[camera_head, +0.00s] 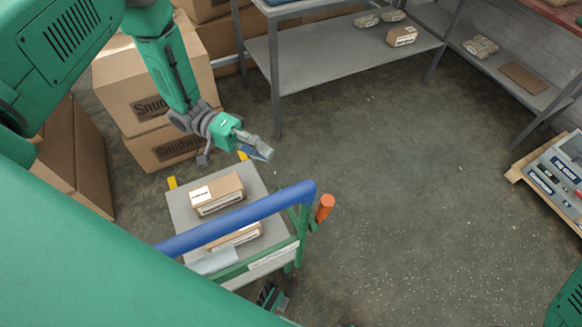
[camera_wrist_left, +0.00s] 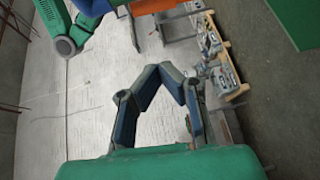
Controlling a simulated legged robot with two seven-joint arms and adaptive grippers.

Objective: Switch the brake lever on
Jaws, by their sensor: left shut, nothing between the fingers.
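The brake lever appears to be the orange-red grip (camera_head: 325,207) at the right end of the blue handle (camera_head: 240,218) of a cart. My left gripper (camera_head: 260,150) is above the cart's far end, up and left of the lever and clearly apart from it. Its fingers (camera_wrist_left: 170,78) come together at the tips in the left wrist view, with nothing held. An orange part (camera_wrist_left: 150,6) shows at the top edge of that view; I cannot tell whether it is the lever.
The cart deck (camera_head: 183,215) carries small cardboard boxes (camera_head: 217,194). Large cartons (camera_head: 140,100) are stacked at the back left. A grey shelf (camera_head: 340,58) stands behind, and a pallet with a panel (camera_head: 555,175) is at the right. The floor right of the cart is clear.

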